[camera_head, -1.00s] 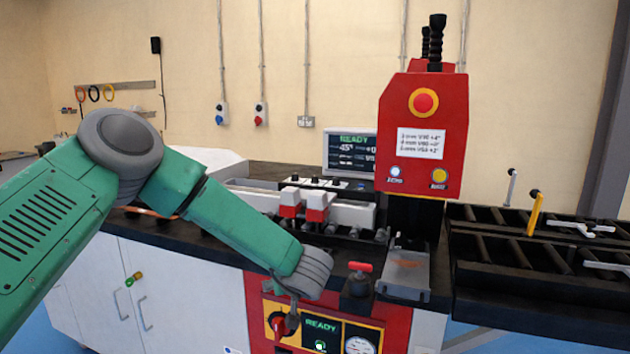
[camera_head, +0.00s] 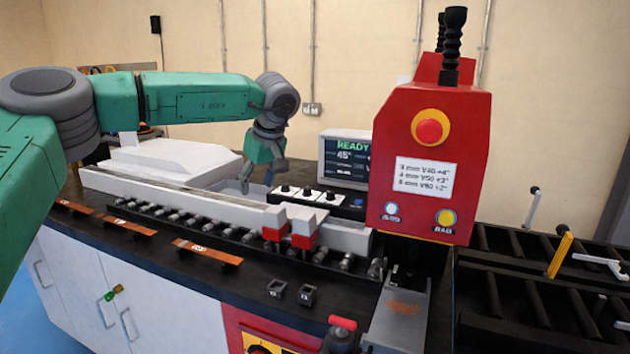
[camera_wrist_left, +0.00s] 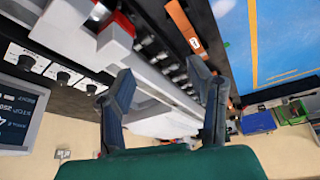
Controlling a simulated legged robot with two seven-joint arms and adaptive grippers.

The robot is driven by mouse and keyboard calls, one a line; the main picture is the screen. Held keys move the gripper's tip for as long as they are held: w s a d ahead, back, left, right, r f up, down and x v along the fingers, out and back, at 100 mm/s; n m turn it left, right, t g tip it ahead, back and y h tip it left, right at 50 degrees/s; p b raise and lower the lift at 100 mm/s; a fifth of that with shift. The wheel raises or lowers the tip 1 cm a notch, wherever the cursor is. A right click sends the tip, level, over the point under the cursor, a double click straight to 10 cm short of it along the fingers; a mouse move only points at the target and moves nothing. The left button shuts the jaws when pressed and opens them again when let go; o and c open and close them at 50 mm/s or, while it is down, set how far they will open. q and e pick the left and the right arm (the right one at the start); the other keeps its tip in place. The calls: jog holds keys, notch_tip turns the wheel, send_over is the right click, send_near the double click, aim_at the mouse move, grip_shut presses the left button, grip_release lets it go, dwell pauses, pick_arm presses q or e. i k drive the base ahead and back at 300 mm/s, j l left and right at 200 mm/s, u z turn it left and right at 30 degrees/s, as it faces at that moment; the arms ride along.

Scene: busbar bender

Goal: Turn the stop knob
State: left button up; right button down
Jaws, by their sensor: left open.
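Three black knobs stand on white panels in a row (camera_head: 307,193) in front of the display. The row also shows at the left of the left wrist view (camera_wrist_left: 62,78). Their labels are too small to read, so I cannot tell which is the stop knob. My left gripper (camera_head: 258,181) points down just left of the row, with its fingers apart and empty. In the left wrist view my left gripper (camera_wrist_left: 163,72) shows a wide gap with no knob between the fingers. My right gripper is not in view.
The display (camera_head: 347,158) reads READY and 45°. A red press head (camera_head: 428,160) with a red button rises on the right. Red-and-white blocks (camera_head: 290,233) and a roller row lie in front of the knobs. Copper strips (camera_head: 207,252) lie on the black bench top.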

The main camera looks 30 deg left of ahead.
aim_at(307, 192)
jog(key=i, duration=0.9)
